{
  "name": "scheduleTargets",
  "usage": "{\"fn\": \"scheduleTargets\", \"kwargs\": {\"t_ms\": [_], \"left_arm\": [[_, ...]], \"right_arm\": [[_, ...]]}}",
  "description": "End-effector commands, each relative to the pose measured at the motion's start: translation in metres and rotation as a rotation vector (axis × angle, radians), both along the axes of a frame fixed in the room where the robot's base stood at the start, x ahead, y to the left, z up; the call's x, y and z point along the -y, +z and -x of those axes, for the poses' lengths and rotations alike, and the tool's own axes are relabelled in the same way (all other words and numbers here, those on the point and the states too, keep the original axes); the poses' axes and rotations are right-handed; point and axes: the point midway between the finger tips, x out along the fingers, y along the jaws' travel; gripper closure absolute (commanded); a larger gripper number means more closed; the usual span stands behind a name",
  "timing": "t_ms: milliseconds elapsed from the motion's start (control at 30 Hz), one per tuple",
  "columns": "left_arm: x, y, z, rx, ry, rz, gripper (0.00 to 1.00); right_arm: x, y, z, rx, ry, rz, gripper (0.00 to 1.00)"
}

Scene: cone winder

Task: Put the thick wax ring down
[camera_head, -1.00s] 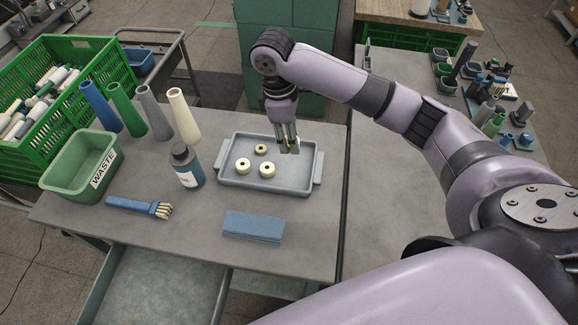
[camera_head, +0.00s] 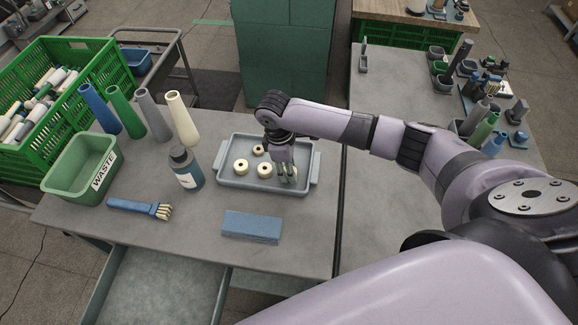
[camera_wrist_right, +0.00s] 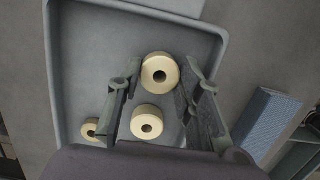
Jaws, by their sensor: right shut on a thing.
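My right gripper (camera_head: 288,175) reaches down over the right part of the blue-grey tray (camera_head: 225,183). It is shut on a cream wax ring (camera_wrist_right: 151,66), which shows between the fingertips in the right wrist view. My left gripper is not in view.
A blue block (camera_head: 252,227) lies in front of the tray. A dark bottle (camera_head: 187,168) stands left of it, with several cones (camera_head: 182,120) behind. A brush (camera_head: 139,207) and green waste bin (camera_head: 75,180) are farther left. Table right of the tray is bare.

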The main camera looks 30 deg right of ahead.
Motion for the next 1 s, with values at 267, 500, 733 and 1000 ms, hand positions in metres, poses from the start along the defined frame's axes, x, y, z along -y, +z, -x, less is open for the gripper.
{"fn": "scheduleTargets", "kwargs": {"t_ms": [267,500,733,1000], "left_arm": [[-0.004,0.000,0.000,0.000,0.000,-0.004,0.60],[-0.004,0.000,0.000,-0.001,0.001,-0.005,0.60],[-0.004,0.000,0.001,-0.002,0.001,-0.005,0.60],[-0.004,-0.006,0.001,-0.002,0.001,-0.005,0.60]], "right_arm": [[0.000,-0.002,0.000,-0.001,0.000,-0.001,0.63],[0.000,-0.002,0.000,0.000,0.000,0.000,0.47],[0.000,-0.002,0.000,0.000,-0.001,0.000,0.47],[-0.003,0.018,-0.003,0.004,0.000,-0.003,0.47]]}}
